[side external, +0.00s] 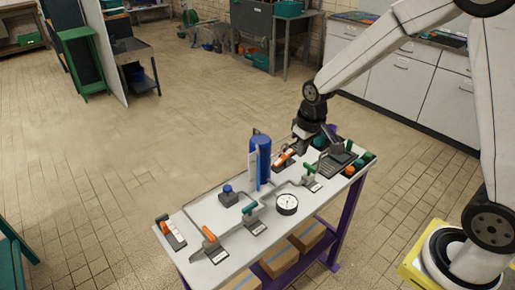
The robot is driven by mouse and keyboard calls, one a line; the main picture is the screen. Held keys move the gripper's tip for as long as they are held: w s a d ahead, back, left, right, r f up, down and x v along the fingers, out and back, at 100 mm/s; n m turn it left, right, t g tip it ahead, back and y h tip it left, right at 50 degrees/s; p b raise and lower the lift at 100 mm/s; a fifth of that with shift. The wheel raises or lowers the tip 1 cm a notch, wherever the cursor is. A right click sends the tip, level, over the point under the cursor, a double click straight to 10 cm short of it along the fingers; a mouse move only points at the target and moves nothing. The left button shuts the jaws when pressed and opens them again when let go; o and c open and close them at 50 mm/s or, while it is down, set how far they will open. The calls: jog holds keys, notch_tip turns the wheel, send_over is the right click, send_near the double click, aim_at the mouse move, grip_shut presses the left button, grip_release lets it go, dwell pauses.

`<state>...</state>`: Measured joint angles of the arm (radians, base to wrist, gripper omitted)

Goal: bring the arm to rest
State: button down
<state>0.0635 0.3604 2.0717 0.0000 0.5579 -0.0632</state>
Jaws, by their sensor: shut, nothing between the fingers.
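My gripper (301,146) is at the end of my white arm, which reaches in from the right. It is shut and empty, pointing down over the far right part of a white-topped workbench (195,215). An orange-handled item (285,158) lies close to the fingertips in the picture; I cannot tell whether they touch. The fingertips are small and dark here, partly lost against the things behind them.
On the bench stand a blue cylinder (260,150), a round gauge (287,204), an orange-handled valve (209,236), green-handled valves (309,170) and a blue-topped box (228,195). Cardboard boxes (275,263) sit on the purple lower shelf. Open tiled floor lies left of the bench.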

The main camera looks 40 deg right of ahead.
jog(key=s+a, duration=0.2)
jog(key=s, duration=1.1)
jog(key=shift+a+r+t, duration=0.15)
jog(key=shift+a+t, duration=0.15)
jog(key=shift+t, duration=0.1)
